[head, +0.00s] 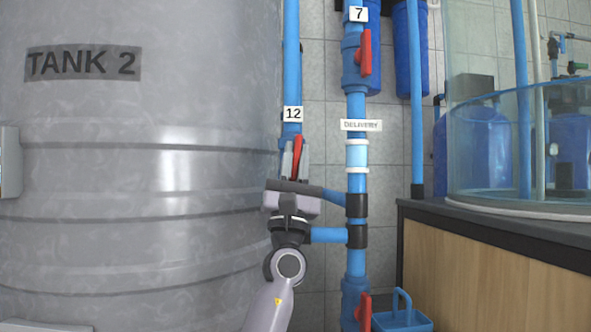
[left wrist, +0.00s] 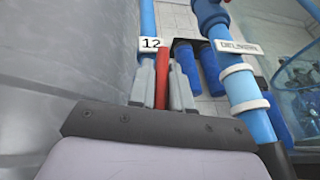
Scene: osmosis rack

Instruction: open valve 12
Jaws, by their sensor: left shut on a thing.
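Valve 12 sits on a blue vertical pipe (head: 291,60) beside the grey tank, under a white label "12" (head: 292,114). Its red handle (head: 298,150) points up along the pipe with a slight tilt. My left gripper (head: 293,158) is shut on this handle, one grey finger on each side. In the left wrist view the red handle (left wrist: 162,78) stands between the two fingers (left wrist: 163,85), below the label "12" (left wrist: 151,43). The valve body is mostly hidden behind the gripper. My right gripper is in neither view.
The large grey tank (head: 140,140), marked "TANK 2", fills the left. The delivery pipe (head: 357,110) runs close by on the right, with valve 7's red handle (head: 366,52) and a lower red handle (head: 365,310). A blue basket (head: 402,318) and a wooden counter (head: 490,270) stand at right.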

